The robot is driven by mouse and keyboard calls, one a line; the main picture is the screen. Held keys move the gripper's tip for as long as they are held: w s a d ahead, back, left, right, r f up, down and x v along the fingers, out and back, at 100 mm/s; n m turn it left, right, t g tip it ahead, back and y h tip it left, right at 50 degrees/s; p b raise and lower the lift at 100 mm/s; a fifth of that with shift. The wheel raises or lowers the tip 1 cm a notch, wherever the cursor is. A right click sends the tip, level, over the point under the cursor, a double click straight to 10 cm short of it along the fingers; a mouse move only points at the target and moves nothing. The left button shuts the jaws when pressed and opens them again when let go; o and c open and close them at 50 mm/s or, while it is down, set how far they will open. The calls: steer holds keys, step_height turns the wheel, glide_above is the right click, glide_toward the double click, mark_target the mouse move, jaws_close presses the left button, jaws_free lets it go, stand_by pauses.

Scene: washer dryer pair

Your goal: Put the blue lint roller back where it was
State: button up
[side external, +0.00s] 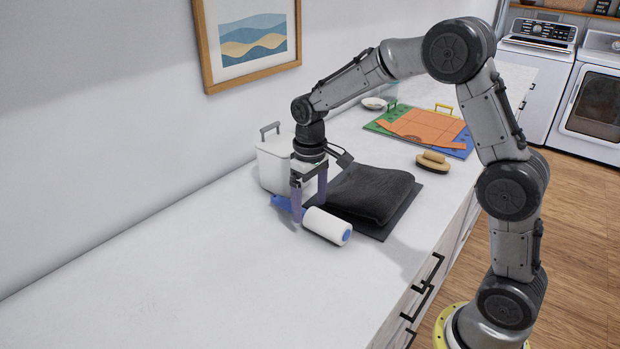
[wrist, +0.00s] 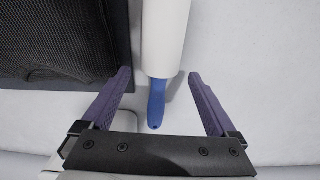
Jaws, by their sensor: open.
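The lint roller (side external: 327,225) lies on the white counter, with a white roll and a blue handle (side external: 284,203). In the wrist view its white roll (wrist: 165,38) runs up out of the picture and its blue handle (wrist: 157,102) points down toward my gripper. My gripper (side external: 308,207) is open over the handle end in the side external view. In the wrist view its two purple fingers (wrist: 160,74) stand apart on either side of the roller, with gaps on both sides. I cannot tell whether the fingertips touch the counter.
A folded dark towel (side external: 368,193) on a dark mat (side external: 407,215) lies right beside the roller. A white lidded bin (side external: 271,163) stands behind my gripper. The near counter is clear.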

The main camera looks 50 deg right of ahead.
step_height(320, 180, up, 9)
steer(key=s+a+r+t, duration=0.1)
steer(key=s+r, duration=0.2)
steer(key=s, duration=0.3)
steer(key=s+a+r+t, duration=0.1)
steer(key=s+r+t, duration=0.15)
steer(key=s, duration=0.35)
steer(key=s+f+t, duration=0.2)
steer(key=s+f, duration=0.1)
steer(key=s, duration=1)
steer(key=shift+s+a, duration=0.35)
steer(key=shift+a, duration=0.05)
steer(key=shift+f, duration=0.1)
